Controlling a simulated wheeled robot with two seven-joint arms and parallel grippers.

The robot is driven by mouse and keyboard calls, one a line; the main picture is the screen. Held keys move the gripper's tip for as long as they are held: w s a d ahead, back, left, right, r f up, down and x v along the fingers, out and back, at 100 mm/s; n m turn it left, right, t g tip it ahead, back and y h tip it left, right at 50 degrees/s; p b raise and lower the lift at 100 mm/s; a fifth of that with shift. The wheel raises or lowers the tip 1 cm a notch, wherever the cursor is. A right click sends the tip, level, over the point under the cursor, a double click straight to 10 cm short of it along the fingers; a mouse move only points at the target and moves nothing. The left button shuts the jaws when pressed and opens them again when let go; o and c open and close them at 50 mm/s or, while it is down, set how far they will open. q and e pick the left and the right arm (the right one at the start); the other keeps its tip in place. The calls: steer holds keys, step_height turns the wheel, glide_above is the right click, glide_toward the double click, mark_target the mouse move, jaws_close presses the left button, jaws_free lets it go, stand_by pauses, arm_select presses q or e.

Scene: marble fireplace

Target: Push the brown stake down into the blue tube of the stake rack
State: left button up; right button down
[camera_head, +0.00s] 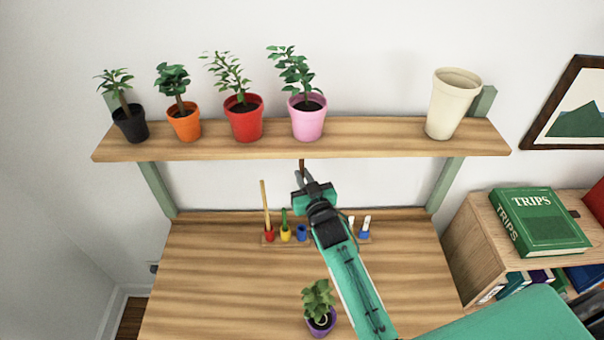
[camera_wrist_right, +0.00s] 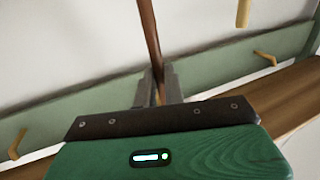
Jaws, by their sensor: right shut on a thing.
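My right gripper (camera_head: 305,180) is shut on the brown stake (camera_wrist_right: 149,32), above the back of the desk. The brown stake also shows in the head view (camera_head: 302,165), rising from the jaws in front of the shelf edge. Its lower end is hidden. The stake rack (camera_head: 270,243) stands at the back of the desk. Its red tube holds a tan stake (camera_head: 265,203) and its yellow tube holds a green stake (camera_head: 284,221). The blue tube (camera_head: 302,231) appears empty, just left of my right arm and below the gripper. My left gripper is not in view.
The shelf (camera_head: 375,142) above bears several potted plants and a cream pot (camera_head: 452,105). A purple-potted plant (camera_head: 319,315) stands near the desk front. Blue-and-white items (camera_head: 365,231) are right of my arm. The desk's left part is clear.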

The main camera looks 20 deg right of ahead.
arm_select(q)
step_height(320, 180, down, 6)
steer(key=b, duration=0.5)
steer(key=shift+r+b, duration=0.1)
steer(key=shift+b, duration=0.25)
arm_select(e)
step_height(320, 180, down, 9)
steer(key=shift+r, duration=0.15)
steer(key=shift+w, duration=0.1)
stand_by(0.4)
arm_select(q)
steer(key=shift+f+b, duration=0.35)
arm_select(e)
steer(key=shift+f, duration=0.6)
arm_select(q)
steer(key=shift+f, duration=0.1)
arm_select(e)
steer(key=shift+f, duration=0.15)
